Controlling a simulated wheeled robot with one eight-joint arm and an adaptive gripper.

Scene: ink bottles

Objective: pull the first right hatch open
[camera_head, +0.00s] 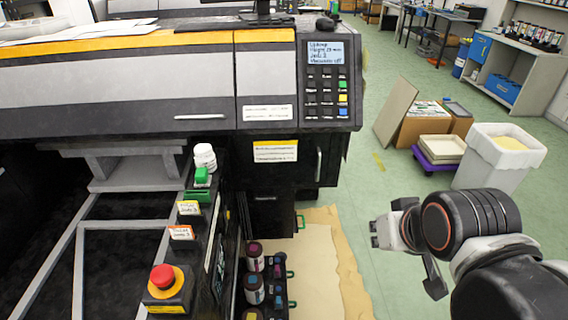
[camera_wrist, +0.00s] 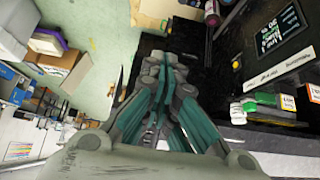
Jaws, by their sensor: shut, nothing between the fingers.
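The big black and grey printer (camera_head: 150,90) fills the left of the head view. Below its control panel is a black front (camera_head: 293,176) with a white label and an upright silver handle (camera_head: 318,165). I cannot tell for sure which is the first right hatch. My gripper (camera_head: 376,234) is to the right of these fronts, apart from them, over the floor. In the wrist view my gripper (camera_wrist: 165,62) is shut and empty, with its tips in front of a black surface.
Several ink bottles (camera_head: 255,289) stand in black holders with green handles (camera_head: 291,273) below the printer. A tan sheet (camera_head: 318,262) lies on the floor beside them. A white bin (camera_head: 490,165) and a leaning board (camera_head: 396,112) stand at right. Green floor (camera_head: 375,100) is clear between.

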